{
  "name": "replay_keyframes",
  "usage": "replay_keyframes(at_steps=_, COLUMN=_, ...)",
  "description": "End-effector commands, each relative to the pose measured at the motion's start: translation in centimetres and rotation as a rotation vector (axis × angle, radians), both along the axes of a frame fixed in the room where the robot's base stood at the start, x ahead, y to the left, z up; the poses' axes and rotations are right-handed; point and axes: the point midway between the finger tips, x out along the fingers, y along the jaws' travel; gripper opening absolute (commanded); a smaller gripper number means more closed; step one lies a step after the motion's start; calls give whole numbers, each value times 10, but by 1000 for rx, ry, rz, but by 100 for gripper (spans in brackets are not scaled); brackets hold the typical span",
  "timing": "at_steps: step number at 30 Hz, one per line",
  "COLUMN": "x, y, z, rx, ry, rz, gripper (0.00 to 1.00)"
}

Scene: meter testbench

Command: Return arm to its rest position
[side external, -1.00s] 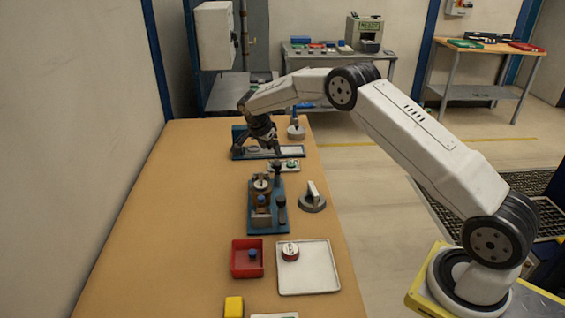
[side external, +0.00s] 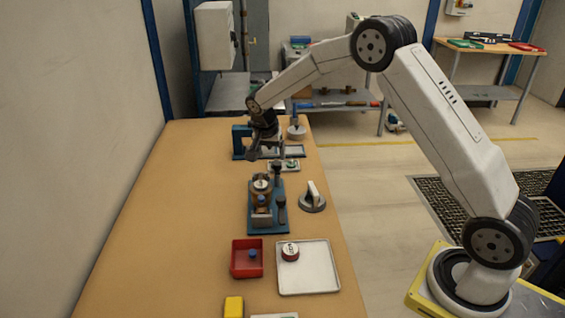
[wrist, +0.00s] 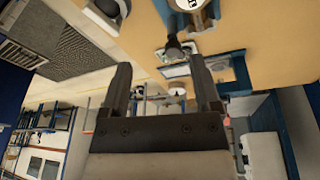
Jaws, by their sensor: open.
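My gripper (side external: 266,153) hangs above the far part of the wooden bench (side external: 180,190) in the side external view. It stands over the near side of a blue fixture (side external: 240,140), which it partly hides. In the wrist view my gripper (wrist: 163,90) shows two dark fingers set wide apart with nothing between them. My arm is bent, with its elbow high over the right side of the bench.
A blue-based test fixture (side external: 267,218) with upright posts stands mid-bench. Beside it are a grey-based handled piece (side external: 312,198), a red bin (side external: 247,272) and a white tray (side external: 320,280) holding a round meter (side external: 290,251). The bench's left side is clear.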

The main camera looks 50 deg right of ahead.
Motion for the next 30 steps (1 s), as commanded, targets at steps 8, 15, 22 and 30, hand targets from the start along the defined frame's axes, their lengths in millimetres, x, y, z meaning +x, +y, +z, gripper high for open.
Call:
replay_keyframes(at_steps=8, x=-53, y=33, z=16, rx=53, ry=17, rz=285, gripper=80)
replay_keyframes(at_steps=15, x=-106, y=56, z=24, rx=80, ry=17, rz=522, gripper=80)
replay_keyframes(at_steps=22, x=-161, y=75, z=26, rx=87, ry=9, rz=739, gripper=80)
replay_keyframes(at_steps=30, x=-227, y=92, z=23, rx=74, ry=-4, rz=971, gripper=80)
